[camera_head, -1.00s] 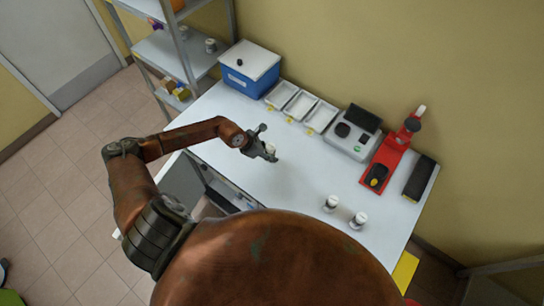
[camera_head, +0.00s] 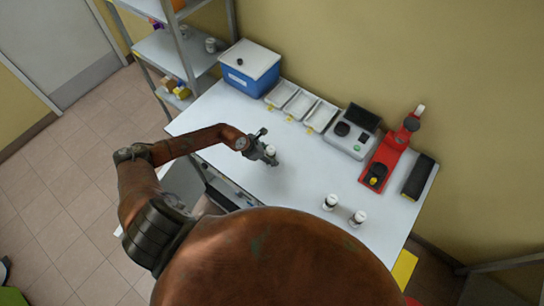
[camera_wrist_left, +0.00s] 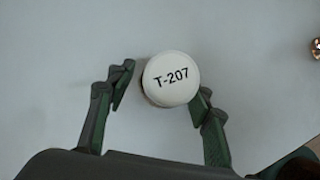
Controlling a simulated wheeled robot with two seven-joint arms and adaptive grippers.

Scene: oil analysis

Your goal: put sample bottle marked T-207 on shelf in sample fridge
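The bottle marked T-207 (camera_wrist_left: 171,78) stands on the table with its white cap toward the left wrist camera, the label readable. It also shows in the head view (camera_head: 270,151). My left gripper (camera_wrist_left: 160,88) is open, with its fingers on either side of the bottle. A narrow gap shows at the left finger; the right finger is partly covered by the cap, so contact there is unclear. A grey unit with an open-looking front (camera_head: 222,188) is at the table's front left; I cannot tell if it is the sample fridge. My right gripper is not in view.
Two more white-capped bottles (camera_head: 330,202) (camera_head: 358,218) stand to the right on the table (camera_head: 300,172). A blue box with white lid (camera_head: 250,68), white trays (camera_head: 299,105), a grey instrument (camera_head: 352,135) and a red device (camera_head: 387,158) line the back. A shelf rack (camera_head: 172,52) stands back left.

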